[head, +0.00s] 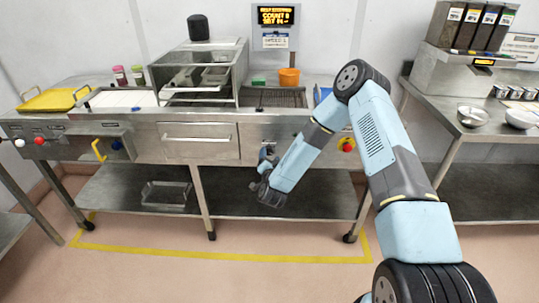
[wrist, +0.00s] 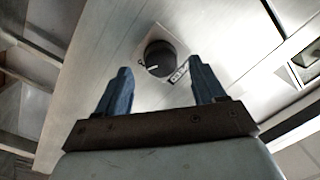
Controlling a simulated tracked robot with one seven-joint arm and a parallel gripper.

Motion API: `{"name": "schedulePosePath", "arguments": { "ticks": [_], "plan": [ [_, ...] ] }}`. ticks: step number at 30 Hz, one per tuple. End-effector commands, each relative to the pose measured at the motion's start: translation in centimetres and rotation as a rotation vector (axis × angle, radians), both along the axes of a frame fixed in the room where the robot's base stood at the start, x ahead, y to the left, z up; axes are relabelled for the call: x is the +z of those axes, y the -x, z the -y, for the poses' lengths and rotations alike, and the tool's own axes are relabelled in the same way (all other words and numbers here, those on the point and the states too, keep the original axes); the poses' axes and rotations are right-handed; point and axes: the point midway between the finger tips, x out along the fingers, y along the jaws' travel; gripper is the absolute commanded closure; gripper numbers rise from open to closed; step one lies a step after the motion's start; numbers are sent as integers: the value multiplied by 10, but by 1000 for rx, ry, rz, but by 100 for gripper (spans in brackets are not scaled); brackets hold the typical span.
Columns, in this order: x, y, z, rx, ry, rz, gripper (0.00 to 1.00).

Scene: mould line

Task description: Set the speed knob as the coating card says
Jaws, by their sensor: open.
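The speed knob (wrist: 160,58) is round and black with a white pointer mark, on a pale metal panel in the wrist view. Small markings sit beside it, too small to read. My gripper (wrist: 160,68) is open, with its two blue fingers spread and the knob showing beyond the gap between them. Nothing is between the fingers. In the head view my gripper (head: 266,158) is in front of the line's front panel, and the knob cannot be made out there. A white card (head: 275,41) hangs below the lit display; its text seems to say SPEED, with a number I cannot read surely.
The lit display (head: 276,16) stands above the line. A red button (head: 347,145) is right of my gripper on the front panel. A drawer (head: 200,143) is to the left. An orange cup (head: 289,77) stands on top. A lower shelf (head: 240,205) runs below.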

Motion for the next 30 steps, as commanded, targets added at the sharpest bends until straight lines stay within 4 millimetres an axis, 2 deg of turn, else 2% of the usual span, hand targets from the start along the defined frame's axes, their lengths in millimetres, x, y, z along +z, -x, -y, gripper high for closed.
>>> {"name": "schedulePosePath", "arguments": {
  "ticks": [6,17,30],
  "plan": [
    [-1,-21,0,-1,-1,-1,31],
    [0,-25,-1,1,0,-1,31],
    [0,-25,-1,0,0,-1,71]
  ]
}}
